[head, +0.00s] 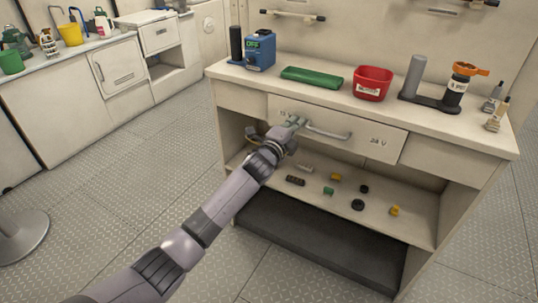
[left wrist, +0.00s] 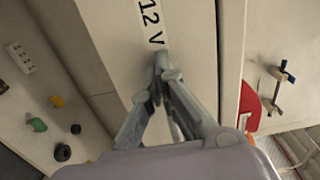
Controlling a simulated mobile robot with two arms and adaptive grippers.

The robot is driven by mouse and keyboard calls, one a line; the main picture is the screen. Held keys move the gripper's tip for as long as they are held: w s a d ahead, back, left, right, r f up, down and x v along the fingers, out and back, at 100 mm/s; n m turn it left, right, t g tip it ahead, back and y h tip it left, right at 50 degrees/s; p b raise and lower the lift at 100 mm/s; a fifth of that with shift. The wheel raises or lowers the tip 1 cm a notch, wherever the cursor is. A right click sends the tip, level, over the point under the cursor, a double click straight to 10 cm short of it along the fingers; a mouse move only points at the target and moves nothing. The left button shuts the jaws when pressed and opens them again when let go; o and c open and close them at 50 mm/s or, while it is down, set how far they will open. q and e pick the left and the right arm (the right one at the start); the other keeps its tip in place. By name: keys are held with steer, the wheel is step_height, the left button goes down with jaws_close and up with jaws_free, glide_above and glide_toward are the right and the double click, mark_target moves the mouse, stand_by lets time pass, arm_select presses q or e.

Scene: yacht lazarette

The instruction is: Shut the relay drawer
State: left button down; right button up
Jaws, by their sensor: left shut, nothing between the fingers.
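The relay drawer (head: 350,146) is the wide cream front in the middle of the workbench, with a grey bar handle (head: 329,133) and a voltage label at its right end. It looks nearly level with the panels beside it; I cannot tell whether a small gap is left. My left gripper (head: 298,121) is shut and empty, its fingertips at the drawer front by the handle's left end. In the left wrist view the fingertips (left wrist: 162,62) are at or very near the drawer front (left wrist: 112,45), beside a "12 V" label (left wrist: 150,20). My right gripper is not in view.
Small parts lie on the shelf (head: 405,228) below the drawer. The floor (head: 100,195) at left is mostly clear.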

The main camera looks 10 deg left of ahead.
arm_select(q)
steer(key=shift+r, duration=0.3)
steer(key=shift+r, duration=0.15)
